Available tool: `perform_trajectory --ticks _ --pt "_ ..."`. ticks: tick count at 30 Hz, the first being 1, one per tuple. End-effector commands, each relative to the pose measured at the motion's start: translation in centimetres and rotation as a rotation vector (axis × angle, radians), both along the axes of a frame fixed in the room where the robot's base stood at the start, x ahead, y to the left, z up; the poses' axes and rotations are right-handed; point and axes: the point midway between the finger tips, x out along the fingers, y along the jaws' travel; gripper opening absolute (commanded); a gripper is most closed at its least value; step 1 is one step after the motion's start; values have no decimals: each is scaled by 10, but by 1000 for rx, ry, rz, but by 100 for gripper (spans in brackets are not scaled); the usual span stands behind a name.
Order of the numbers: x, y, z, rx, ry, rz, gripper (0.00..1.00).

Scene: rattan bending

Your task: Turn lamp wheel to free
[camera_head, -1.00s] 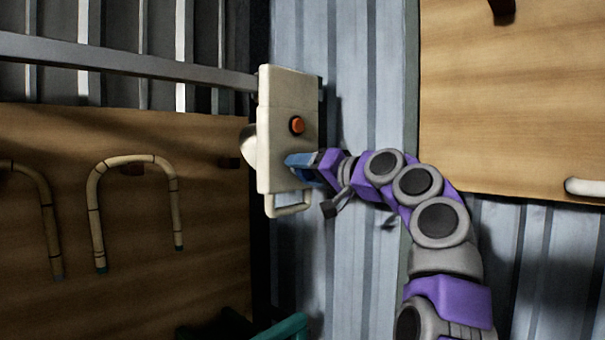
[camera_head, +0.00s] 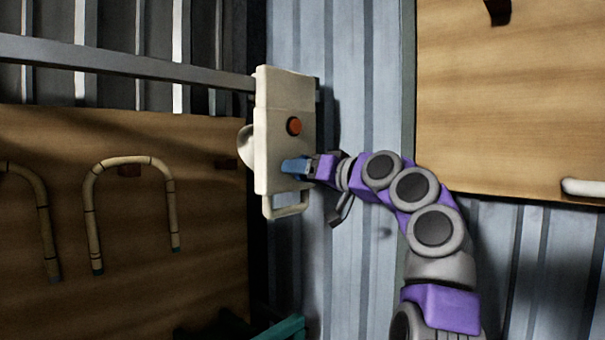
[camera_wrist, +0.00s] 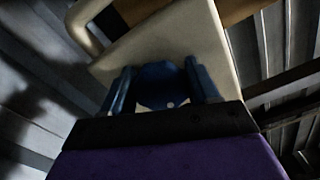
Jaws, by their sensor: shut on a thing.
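The cream lamp box (camera_head: 281,95) is mounted at the end of a horizontal metal rail, in the middle of the head view. It has an orange-red button (camera_head: 294,126) on its face and a looped handle (camera_head: 289,210) at its bottom. My gripper (camera_head: 294,167) is at the lower part of the box face, below the button. In the wrist view its two blue fingers are shut on a dark blue wheel (camera_wrist: 160,71), with the cream box face (camera_wrist: 170,40) right behind. The wheel is mostly hidden by the fingers in the head view.
A wooden board (camera_head: 60,220) with bent rattan canes (camera_head: 90,215) hangs at the left. The metal rail (camera_head: 130,66) runs in from the left. Another wooden board (camera_head: 510,100) is at the right. A corrugated wall (camera_head: 340,60) stands behind.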

Motion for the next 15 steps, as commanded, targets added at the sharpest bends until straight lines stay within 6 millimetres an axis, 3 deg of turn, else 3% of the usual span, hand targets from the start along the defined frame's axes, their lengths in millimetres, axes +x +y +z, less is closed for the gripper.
perform_trajectory --ticks 2,3,9,15 --pt "1 -1 -1 -1 2 -3 29" --pt "1 -1 -1 -1 2 -2 61" --pt "0 0 0 -1 0 -2 80" --pt "-2 1 1 0 0 -1 81"
